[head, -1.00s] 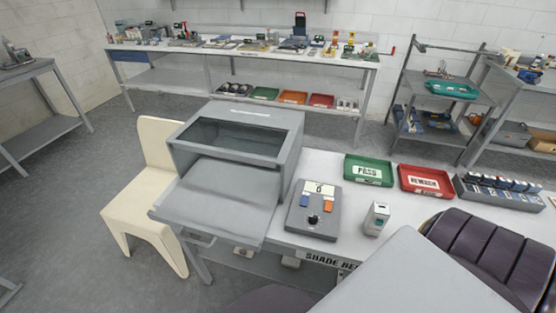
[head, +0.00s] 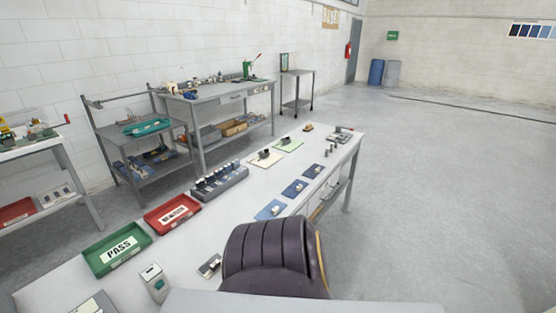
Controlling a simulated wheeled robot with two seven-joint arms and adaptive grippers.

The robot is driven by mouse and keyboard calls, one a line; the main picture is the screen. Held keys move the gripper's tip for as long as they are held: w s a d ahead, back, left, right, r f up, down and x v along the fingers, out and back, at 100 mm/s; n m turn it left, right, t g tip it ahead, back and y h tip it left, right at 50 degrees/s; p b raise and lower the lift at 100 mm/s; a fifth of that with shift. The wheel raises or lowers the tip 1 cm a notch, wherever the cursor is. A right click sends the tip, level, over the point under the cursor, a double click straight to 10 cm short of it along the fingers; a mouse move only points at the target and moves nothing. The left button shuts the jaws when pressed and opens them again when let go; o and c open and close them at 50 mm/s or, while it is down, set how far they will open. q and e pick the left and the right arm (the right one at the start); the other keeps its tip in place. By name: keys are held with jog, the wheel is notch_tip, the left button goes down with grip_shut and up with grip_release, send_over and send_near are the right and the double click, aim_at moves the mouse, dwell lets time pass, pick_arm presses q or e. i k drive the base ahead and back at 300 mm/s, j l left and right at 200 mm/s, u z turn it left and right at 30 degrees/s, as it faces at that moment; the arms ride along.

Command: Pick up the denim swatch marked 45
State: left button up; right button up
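Three blue denim swatches lie in a slanting row near the right edge of the long white table in the head view. The nearest swatch (head: 264,214) is lighter blue, the middle swatch (head: 290,190) is darker, and the farthest swatch (head: 310,174) is also dark. Each carries a small pale patch or object. Their markings are too small to read, so I cannot tell which is 45. Neither of my grippers is in view.
A green PASS tray (head: 93,263), a red REWORK tray (head: 152,222) and a grey rack of small items (head: 229,184) stand along the table's left side. A cream sheet (head: 258,161) and a green sheet (head: 294,143) lie farther back. Open floor lies right of the table.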

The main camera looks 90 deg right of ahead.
aim_at(271, 211)
jog(key=z, duration=2.75)
